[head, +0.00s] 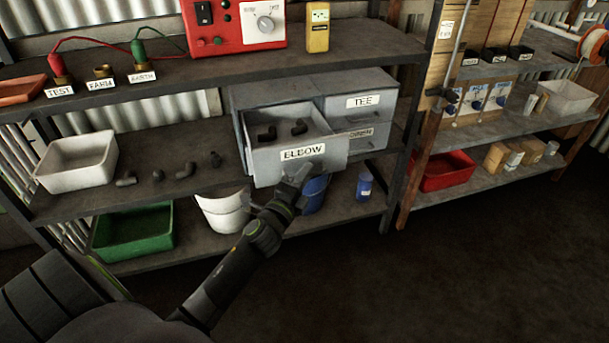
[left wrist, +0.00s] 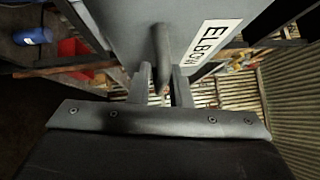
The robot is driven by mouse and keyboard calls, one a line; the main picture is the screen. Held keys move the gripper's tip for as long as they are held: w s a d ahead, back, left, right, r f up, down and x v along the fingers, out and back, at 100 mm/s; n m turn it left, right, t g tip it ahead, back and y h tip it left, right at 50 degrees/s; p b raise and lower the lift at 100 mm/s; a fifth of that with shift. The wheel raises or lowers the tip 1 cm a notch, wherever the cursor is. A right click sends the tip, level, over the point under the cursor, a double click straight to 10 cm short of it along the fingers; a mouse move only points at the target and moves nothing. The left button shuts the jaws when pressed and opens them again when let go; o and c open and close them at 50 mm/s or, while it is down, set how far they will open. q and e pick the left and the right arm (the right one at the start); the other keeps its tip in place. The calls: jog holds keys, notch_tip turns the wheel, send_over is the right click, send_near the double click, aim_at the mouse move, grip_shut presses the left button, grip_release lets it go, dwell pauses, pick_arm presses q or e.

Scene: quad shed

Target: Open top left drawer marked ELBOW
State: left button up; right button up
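The grey drawer marked ELBOW (head: 300,153) stands pulled out of the upper left of a small grey cabinet (head: 285,86). Several dark elbow fittings (head: 298,127) lie inside it. My left gripper (head: 304,172) is at the front of this drawer, just below the label. In the left wrist view the drawer front (left wrist: 135,28) fills the top, and its dark bar handle (left wrist: 162,48) stands between the two fingers (left wrist: 162,80). The fingers appear closed on the handle. My right gripper is not in view.
Other cabinet drawers, including TEE (head: 364,101), are shut. A white tray (head: 77,160) and loose fittings (head: 171,176) share the shelf at left. Below are a green tray (head: 133,232), a white bucket (head: 222,211) and a blue container (head: 312,194). Floor at right is clear.

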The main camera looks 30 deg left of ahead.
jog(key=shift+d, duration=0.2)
